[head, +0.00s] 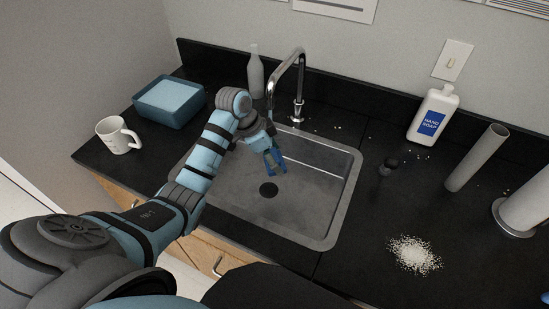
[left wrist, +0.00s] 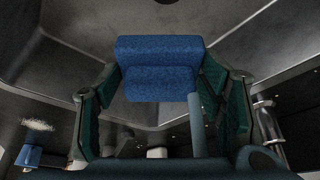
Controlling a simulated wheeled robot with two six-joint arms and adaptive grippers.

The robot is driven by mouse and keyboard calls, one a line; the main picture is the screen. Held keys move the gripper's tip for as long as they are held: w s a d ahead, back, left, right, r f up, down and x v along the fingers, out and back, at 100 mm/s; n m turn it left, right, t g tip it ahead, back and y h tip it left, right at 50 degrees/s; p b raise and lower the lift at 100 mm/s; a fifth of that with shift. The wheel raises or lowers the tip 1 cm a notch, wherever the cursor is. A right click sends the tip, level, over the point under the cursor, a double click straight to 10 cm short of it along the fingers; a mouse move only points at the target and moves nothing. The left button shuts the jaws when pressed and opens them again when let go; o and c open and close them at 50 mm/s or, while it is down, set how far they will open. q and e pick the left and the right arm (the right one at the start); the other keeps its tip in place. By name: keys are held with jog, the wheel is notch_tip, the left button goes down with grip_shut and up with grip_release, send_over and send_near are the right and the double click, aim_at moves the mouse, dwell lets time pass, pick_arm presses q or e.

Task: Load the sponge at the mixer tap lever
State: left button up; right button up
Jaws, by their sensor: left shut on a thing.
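A blue sponge (left wrist: 158,68) sits between the dark green fingers of my left gripper (left wrist: 163,98) in the left wrist view, and the gripper is shut on it. In the head view my left gripper (head: 274,160) hangs over the sink, and only a little of the blue sponge can be made out there. The chrome mixer tap (head: 298,88) stands behind the sink, with its spout arching over the back rim. Its lever is too small to tell clearly. The gripper is in front of the tap and apart from it. My right gripper is not in view.
The sink (head: 323,222) has a dark drain. A grey bottle (head: 256,77), a blue tub (head: 168,105) and a white mug (head: 117,138) stand left of the tap. A soap bottle (head: 433,117), a grey tube (head: 476,160) and white grains (head: 414,254) are on the right.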

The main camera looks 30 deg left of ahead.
pick_arm(q)
jog(key=shift+s, duration=0.1)
jog(key=shift+s+d+r+p, duration=0.1)
jog(key=shift+d+p, duration=0.15)
jog(key=shift+p, duration=0.15)
jog(key=s+d+p, duration=0.4)
jog(key=d+p, duration=0.1)
jog(key=d, duration=0.1)
jog(key=shift+d+p, duration=0.2)
jog(key=shift+p, duration=0.2)
jog(key=shift+w, duration=0.1)
dwell(0.6)
